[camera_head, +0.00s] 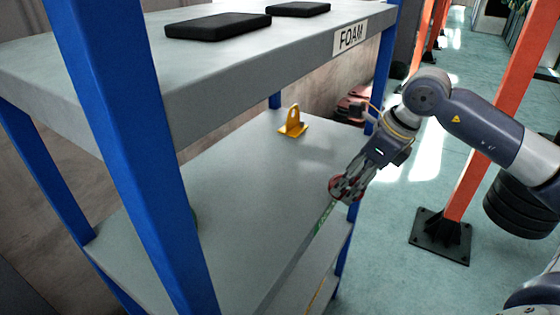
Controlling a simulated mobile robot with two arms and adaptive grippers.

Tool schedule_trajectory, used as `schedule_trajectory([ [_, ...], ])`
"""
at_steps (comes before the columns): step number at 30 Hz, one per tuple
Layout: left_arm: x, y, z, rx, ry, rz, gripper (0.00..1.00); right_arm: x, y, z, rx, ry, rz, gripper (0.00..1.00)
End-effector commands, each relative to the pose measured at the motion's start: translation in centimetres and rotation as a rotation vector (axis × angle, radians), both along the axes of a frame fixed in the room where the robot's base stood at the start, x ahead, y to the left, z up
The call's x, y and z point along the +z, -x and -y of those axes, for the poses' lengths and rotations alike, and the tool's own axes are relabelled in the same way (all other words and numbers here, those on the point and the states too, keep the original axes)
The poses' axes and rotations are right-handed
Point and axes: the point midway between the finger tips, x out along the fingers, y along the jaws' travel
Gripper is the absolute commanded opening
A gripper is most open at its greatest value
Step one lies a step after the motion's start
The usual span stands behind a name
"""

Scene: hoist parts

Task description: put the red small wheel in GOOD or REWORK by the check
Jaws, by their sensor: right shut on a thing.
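The red small wheel (336,188) is between the fingers of my right gripper (348,187), which is shut on it. The gripper is at the right front edge of the middle shelf (240,200). I cannot tell whether the wheel touches the shelf. A green label (325,214) on the shelf edge is just below the gripper, too oblique to read. My left gripper is not in view. No GOOD or REWORK sign is readable.
A yellow bracket (291,124) stands at the back of the middle shelf. The upper shelf (230,85) has a FOAM label (351,36) and two black pads (217,27). A blue post (135,130) stands in front. An orange post (490,110) is at right. Most of the middle shelf is bare.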

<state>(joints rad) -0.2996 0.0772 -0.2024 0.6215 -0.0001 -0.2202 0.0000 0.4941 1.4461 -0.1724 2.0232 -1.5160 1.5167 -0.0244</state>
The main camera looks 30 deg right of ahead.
Motion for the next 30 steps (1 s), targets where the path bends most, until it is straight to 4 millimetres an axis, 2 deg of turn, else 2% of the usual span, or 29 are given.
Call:
schedule_trajectory([
  [1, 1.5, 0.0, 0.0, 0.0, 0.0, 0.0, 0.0, 1.0, -0.6, -0.6, 0.005, -0.006, 0.007, 0.23],
  [2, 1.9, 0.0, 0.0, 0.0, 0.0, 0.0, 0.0, 1.1, -0.8, -0.9, 0.007, -0.006, 0.007, 0.23],
  [11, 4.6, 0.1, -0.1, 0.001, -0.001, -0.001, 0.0, 0.8, -4.9, -3.2, 0.006, -0.005, 0.005, 0.23],
  [21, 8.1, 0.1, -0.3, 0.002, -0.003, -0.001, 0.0, 0.8, -11.0, -6.8, 0.005, -0.004, 0.004, 0.23],
  [25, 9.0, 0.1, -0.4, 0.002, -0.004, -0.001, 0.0, 0.6, -12.9, -7.9, 0.005, -0.002, 0.004, 0.23],
  [30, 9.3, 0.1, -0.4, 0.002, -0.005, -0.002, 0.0, 0.3, -14.0, -8.3, 0.003, 0.002, 0.003, 0.23],
])
